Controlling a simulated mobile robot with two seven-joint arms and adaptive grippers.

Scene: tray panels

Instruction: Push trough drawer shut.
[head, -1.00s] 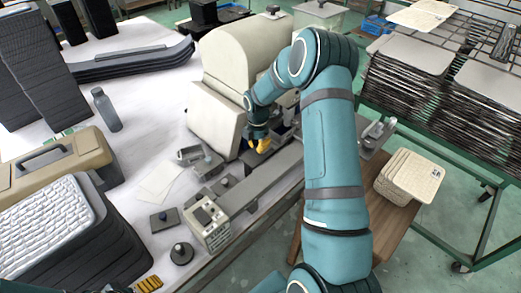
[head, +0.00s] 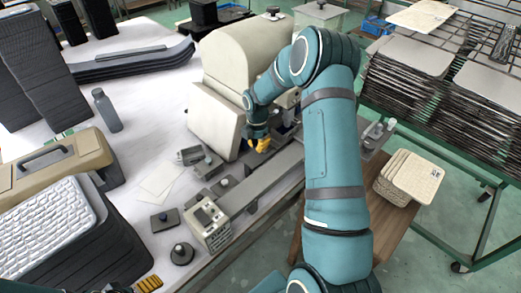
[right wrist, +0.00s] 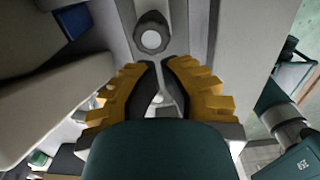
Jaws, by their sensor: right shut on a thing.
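My right gripper (head: 262,144) is down at the base of the cream machine (head: 236,60), beside a long grey bar (head: 262,180). In the right wrist view its yellow ridged fingers (right wrist: 160,70) are close together, shut on a thin grey piece (right wrist: 166,88). I take this piece for part of the trough drawer; most of the drawer is hidden or hard to make out. A round pale-faced knob (right wrist: 152,39) sits just beyond the fingertips. Of my left gripper only a yellow ridged finger part (head: 150,284) shows at the bottom edge in the head view.
Small grey metal parts (head: 190,155) and a control box (head: 208,225) stand left of the bar. A black knob (head: 181,253), paper sheets (head: 160,180) and a bottle (head: 106,109) are on the white table. Cream stacked blocks (head: 410,177) sit on a wooden surface at right.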

